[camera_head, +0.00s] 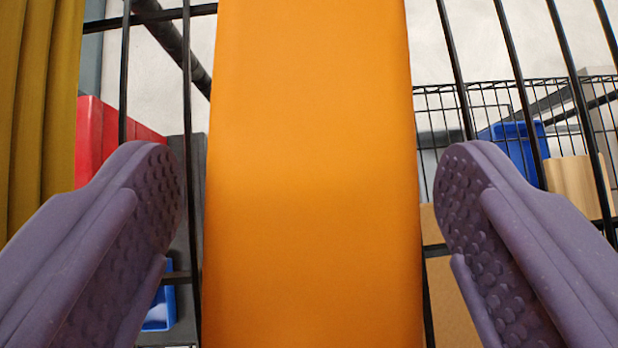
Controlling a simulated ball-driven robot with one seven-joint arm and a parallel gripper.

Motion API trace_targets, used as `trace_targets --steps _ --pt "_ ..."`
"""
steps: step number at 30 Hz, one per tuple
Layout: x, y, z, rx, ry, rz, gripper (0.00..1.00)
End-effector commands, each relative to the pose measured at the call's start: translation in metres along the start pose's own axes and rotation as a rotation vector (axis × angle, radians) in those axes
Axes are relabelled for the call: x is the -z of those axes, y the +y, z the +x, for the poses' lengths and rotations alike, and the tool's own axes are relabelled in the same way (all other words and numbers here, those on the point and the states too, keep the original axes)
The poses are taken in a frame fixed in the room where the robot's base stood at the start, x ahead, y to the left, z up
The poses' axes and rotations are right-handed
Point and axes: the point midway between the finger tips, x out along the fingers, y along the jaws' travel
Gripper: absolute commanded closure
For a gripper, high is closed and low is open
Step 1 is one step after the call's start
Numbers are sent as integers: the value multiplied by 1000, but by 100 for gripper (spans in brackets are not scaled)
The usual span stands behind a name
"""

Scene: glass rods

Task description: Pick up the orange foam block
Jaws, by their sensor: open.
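The orange foam block (312,170) fills the middle of the camera view as a tall upright band, running out of the picture at top and bottom. My gripper (311,190) is open, with one purple, studded finger on each side of the block. A gap shows between each fingertip and the block's side, so neither finger appears to touch it. The block's top and bottom ends are out of view.
Black wire bars (187,90) stand close around the block on both sides. A mustard curtain-like thing (40,100) hangs at the left. Beyond are a red box (105,135), a blue bin (515,145) and a wire basket (470,95).

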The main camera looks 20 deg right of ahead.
Motion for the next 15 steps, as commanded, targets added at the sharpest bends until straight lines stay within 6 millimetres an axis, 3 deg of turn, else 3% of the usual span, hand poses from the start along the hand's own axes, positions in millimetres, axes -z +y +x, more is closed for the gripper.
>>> trace_targets --steps 2,6,9,15 --pt "0 0 0 0 0 0 22" --pt "0 0 0 0 0 0 54" --pt "0 0 0 0 0 0 73" --pt "0 0 -1 0 0 0 73"
